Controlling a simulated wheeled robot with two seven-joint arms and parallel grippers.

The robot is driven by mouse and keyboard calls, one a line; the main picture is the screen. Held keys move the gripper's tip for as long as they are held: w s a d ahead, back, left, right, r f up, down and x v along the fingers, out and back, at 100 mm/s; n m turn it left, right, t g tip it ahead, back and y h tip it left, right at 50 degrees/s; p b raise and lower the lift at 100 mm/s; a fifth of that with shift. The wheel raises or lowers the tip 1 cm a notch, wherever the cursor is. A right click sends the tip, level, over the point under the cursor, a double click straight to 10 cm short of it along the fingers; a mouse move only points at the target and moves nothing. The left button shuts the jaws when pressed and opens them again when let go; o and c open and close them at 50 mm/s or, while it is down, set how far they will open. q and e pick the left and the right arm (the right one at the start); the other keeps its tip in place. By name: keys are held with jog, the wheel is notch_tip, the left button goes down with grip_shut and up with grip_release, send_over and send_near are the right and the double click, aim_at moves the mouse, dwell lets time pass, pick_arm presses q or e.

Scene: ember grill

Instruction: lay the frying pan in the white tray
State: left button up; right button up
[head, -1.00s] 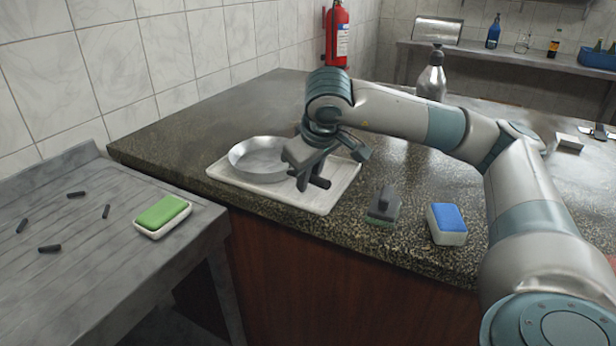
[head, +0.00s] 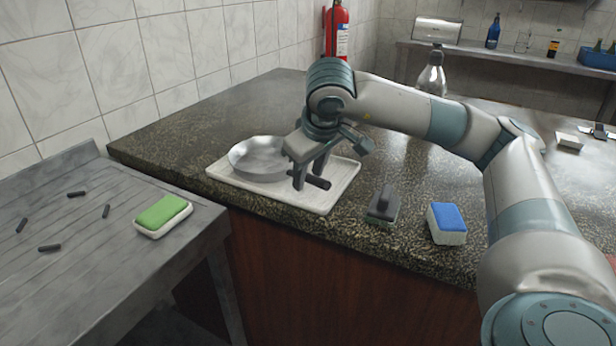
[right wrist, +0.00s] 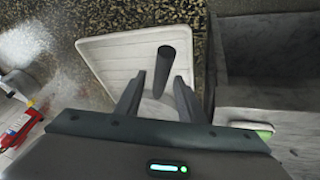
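The grey metal frying pan (head: 258,158) sits over the left part of the white tray (head: 345,175) on the speckled counter, its dark handle (head: 318,182) pointing right. I cannot tell whether the whole pan bottom rests flat. My right gripper (head: 308,181) is above the tray, its fingers pointing down around the handle. In the right wrist view the gripper (right wrist: 159,76) is open, with the handle (right wrist: 164,68) between the fingers and gaps on both sides. The tray (right wrist: 108,60) lies beneath; the gripper body hides most of the pan there. My left gripper is out of view.
A dark scraper (head: 382,204) and a blue-topped sponge (head: 447,223) stand right of the tray. A green-topped sponge (head: 162,214) and several short black pieces lie on the lower metal drainboard (head: 100,265). A spray bottle (head: 432,76) stands behind my arm.

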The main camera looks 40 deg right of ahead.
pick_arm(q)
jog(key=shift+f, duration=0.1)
pick_arm(e)
jog(key=v, duration=1)
jog(key=shift+r, duration=0.2)
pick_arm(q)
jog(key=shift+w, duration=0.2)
pick_arm(e)
jog(key=shift+s, duration=0.15)
